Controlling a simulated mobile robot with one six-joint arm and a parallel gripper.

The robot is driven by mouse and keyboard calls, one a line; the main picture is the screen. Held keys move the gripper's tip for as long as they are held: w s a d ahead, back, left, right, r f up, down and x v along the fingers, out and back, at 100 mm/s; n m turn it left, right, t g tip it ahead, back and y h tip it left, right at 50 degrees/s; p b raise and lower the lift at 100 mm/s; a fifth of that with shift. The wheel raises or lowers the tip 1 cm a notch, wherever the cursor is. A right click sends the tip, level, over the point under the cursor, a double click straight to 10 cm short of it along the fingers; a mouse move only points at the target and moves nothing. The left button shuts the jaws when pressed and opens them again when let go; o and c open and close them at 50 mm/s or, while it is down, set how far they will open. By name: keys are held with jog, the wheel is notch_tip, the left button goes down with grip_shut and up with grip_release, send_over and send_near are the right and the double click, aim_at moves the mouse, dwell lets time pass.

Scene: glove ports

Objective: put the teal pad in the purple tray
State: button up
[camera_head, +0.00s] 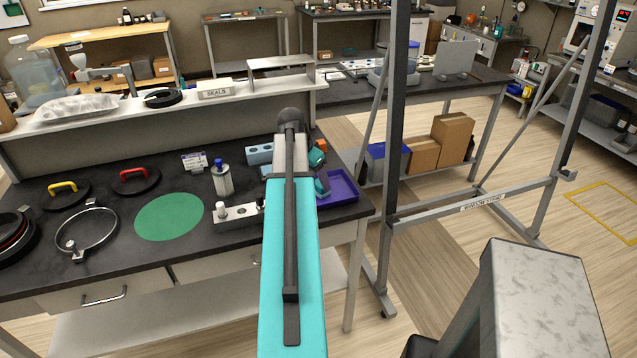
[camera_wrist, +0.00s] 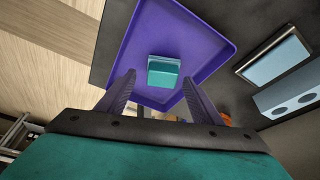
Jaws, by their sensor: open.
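The purple tray (camera_head: 345,190) sits at the right end of the dark bench in the head view. It fills much of the wrist view (camera_wrist: 199,42). The teal pad (camera_wrist: 164,72), a small block with a lighter face, shows inside the tray's outline and appears to lie on its floor. My gripper (camera_wrist: 158,92) is open, its dark fingers apart at the near side of the pad, with neither finger seen touching it. In the head view my arm hides most of the gripper and part of the tray.
A metal frame (camera_head: 390,150) stands close to the right of the tray.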

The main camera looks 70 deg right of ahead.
jog(key=b+v, duration=0.1)
jog(key=v, duration=0.8)
jog(key=shift+b, duration=0.4)
jog(key=shift+a+r, duration=0.1)
jog(key=shift+r, duration=0.1)
dwell(0.3)
